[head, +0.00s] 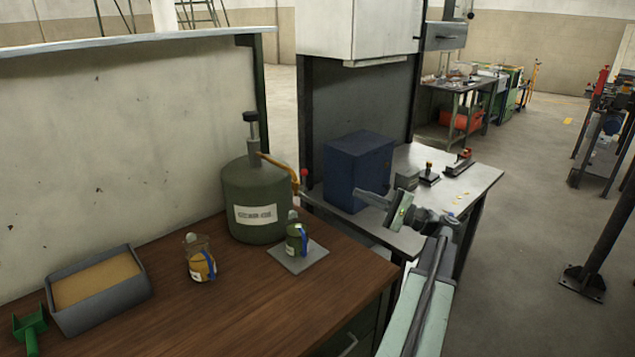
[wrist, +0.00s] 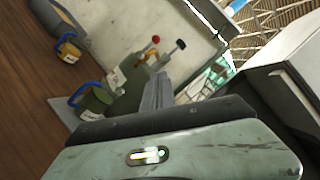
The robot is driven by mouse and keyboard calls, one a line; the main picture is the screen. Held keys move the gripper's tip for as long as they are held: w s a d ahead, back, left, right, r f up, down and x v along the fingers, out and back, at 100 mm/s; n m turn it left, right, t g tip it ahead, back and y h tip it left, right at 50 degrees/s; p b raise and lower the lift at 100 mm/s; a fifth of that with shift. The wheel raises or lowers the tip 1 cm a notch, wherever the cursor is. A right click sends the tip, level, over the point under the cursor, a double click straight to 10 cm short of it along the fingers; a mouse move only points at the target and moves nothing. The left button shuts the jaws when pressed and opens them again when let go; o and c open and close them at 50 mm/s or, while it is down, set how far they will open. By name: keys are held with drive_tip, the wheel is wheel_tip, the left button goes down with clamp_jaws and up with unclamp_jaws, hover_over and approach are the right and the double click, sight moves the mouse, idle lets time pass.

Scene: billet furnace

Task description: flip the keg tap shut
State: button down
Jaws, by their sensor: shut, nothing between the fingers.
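The olive-green keg (head: 255,190) with a white label stands upright at the back of the wooden bench. Its brass-coloured tap (head: 278,164) slants out to the right, with a red knob (head: 304,173) upright at its outer end. In the wrist view the keg (wrist: 128,92) is partly hidden behind my fingers, and the red knob (wrist: 155,39) shows above it. A green mug (head: 294,243) with a blue handle stands on a grey mat (head: 316,254) below the tap. My gripper (head: 360,193) is shut and empty, right of the red knob and apart from it.
A blue box (head: 356,172) stands on the metal table behind my gripper.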

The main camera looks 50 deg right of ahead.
drive_tip(key=p, duration=0.2)
approach(304, 181)
drive_tip(key=w+d+r, duration=0.1)
drive_tip(key=w+d, duration=0.2)
drive_tip(key=w, duration=0.1)
drive_tip(key=a, duration=0.1)
drive_tip(key=w+a+r+p, duration=0.1)
drive_tip(key=w+a+p, duration=0.1)
drive_tip(key=shift+w+a+r, duration=0.15)
drive_tip(key=shift+r, duration=0.25)
drive_tip(key=shift+r+p, duration=0.1)
drive_tip(key=shift+p, duration=0.2)
